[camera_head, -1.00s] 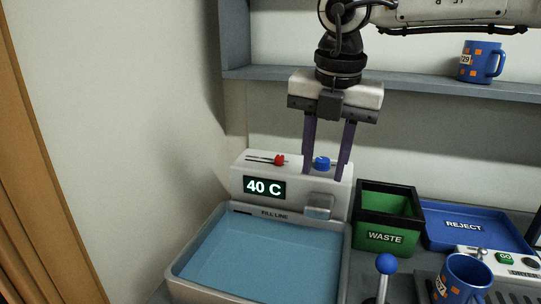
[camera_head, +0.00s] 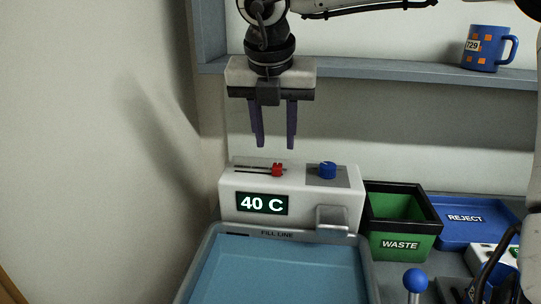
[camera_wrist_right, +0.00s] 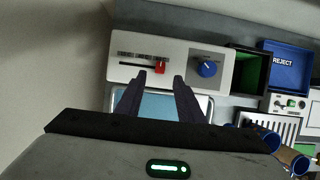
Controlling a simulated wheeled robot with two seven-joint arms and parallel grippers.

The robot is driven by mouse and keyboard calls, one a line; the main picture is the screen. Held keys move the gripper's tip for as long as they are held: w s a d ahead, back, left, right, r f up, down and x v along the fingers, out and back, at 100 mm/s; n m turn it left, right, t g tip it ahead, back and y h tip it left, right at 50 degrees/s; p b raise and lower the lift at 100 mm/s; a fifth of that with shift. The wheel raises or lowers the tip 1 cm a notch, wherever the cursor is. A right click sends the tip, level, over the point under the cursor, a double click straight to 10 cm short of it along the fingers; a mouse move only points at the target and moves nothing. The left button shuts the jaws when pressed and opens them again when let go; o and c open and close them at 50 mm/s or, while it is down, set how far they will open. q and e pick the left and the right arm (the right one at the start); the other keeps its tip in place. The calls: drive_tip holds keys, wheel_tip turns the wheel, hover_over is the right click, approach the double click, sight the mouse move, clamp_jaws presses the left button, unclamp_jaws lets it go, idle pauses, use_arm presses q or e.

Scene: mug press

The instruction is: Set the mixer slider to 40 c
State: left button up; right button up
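The mixer (camera_head: 335,203) is a white box behind the basin, and its display (camera_head: 262,203) reads 40 C. Its red slider knob (camera_head: 277,170) sits toward the right part of a dark slot on the top. The knob also shows in the right wrist view (camera_wrist_right: 160,67). A blue round knob (camera_head: 327,170) is to the right of it on a grey patch. My right gripper (camera_head: 275,146) is open and empty, raised above the slider and apart from it. Its fingers also show in the right wrist view (camera_wrist_right: 160,82). My left gripper is not in view.
A basin (camera_head: 215,248) of blue water labelled FILL LINE lies in front of the mixer. To the right are a green WASTE bin (camera_head: 400,243), a blue REJECT tray (camera_head: 480,236) and a blue-balled lever (camera_head: 415,281). A blue mug (camera_head: 484,50) stands on the shelf (camera_head: 400,71).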

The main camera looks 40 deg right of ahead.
sight(277, 165)
drive_tip(key=x, duration=0.7)
drive_tip(key=shift+d+f+p, duration=0.1)
drive_tip(key=shift+f+p, duration=0.15)
drive_tip(key=shift+p, duration=0.1)
clamp_jaws()
